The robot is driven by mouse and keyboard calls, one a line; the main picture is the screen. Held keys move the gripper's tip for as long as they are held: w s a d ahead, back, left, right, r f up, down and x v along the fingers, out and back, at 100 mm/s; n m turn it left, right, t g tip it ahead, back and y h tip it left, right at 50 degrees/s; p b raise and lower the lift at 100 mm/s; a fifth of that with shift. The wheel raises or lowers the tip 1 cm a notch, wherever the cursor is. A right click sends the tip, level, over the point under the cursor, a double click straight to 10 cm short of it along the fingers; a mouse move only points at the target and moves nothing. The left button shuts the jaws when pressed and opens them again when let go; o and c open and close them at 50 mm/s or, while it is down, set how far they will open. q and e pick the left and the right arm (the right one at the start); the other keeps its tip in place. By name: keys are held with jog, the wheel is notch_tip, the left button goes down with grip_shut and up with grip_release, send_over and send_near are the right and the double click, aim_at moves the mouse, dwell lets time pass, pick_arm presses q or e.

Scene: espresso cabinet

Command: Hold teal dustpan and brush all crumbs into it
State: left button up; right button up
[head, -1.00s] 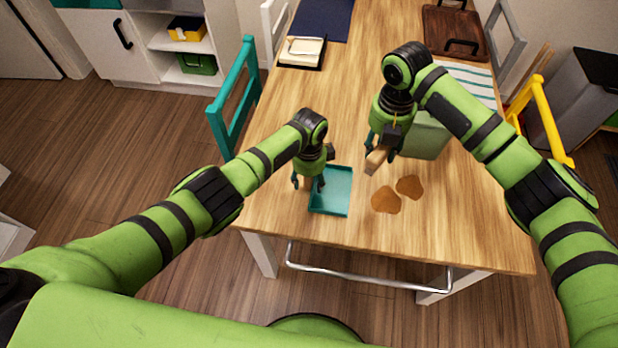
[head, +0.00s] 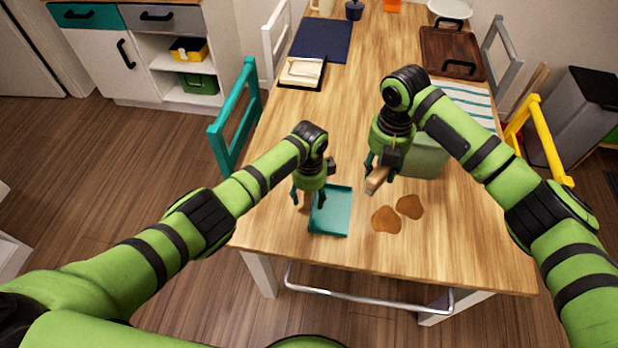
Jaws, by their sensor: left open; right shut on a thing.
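The teal dustpan (head: 332,214) lies on the wooden table near its front edge. My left gripper (head: 308,202) is open at the dustpan's left side, with one finger near its left rim and the other left of it. Two brown crumb patches (head: 386,219) and (head: 410,206) lie on the table to the right of the dustpan. My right gripper (head: 383,170) is shut on the brush (head: 376,181), a light wooden piece held above the table behind the crumbs. The arm hides part of the brush.
A pale green box (head: 428,156) stands just behind and right of the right gripper. A striped cloth (head: 470,100), a brown tray (head: 436,57) and a black holder with a pale block (head: 302,72) lie farther back. A teal chair (head: 229,130) is at the left edge.

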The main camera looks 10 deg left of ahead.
pick_arm(q)
notch_tip(320, 180, up, 10)
jog(key=shift+f, duration=0.15)
jog(key=shift+s+f, duration=0.1)
dwell(0.6)
